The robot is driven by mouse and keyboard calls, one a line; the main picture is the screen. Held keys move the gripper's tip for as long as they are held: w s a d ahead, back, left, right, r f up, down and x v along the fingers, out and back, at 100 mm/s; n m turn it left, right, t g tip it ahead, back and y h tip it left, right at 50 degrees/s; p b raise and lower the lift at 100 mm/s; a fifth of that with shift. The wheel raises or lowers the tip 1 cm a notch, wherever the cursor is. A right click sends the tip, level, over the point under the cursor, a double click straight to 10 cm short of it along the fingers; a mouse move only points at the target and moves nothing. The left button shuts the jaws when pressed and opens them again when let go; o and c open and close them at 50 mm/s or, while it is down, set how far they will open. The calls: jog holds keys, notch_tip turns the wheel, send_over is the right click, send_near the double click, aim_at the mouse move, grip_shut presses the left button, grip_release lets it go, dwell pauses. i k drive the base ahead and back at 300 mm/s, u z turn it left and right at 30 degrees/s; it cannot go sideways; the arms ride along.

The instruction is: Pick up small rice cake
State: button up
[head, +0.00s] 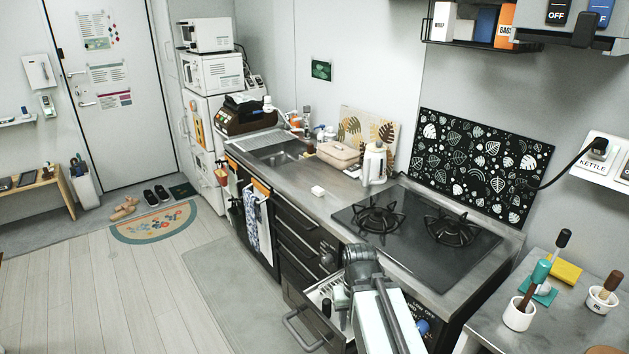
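A small white block (318,191), which looks like the rice cake, lies on the steel counter (285,178) left of the stove. It is tiny in the head view, so its detail is unclear. My arm reaches up from the bottom of the view, and its dark end with my gripper (362,262) is over the front edge of the counter, before the stove. My gripper is apart from the white block, which lies farther back and to the left. The fingertips are not clear, so I cannot tell whether they are open or shut.
A two-burner stove (418,232) lies right of the block. A white kettle-like container (374,164) and a beige pouch (338,154) stand behind it. A drawer (303,326) is pulled out below the counter beside my arm. The counter around the block is clear.

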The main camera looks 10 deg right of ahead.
aim_at(318, 191)
jog(key=u, duration=0.9)
jog(key=k, duration=1.4)
jog(key=u, duration=1.15)
jog(key=i, duration=1.45)
jog(key=z, duration=0.25)
jog(key=i, duration=2.35)
jog(key=z, duration=0.55)
jog(key=i, duration=1.95)
jog(key=z, duration=1.7)
jog(key=i, duration=1.55)
jog(key=z, duration=0.85)
jog(key=k, duration=0.2)
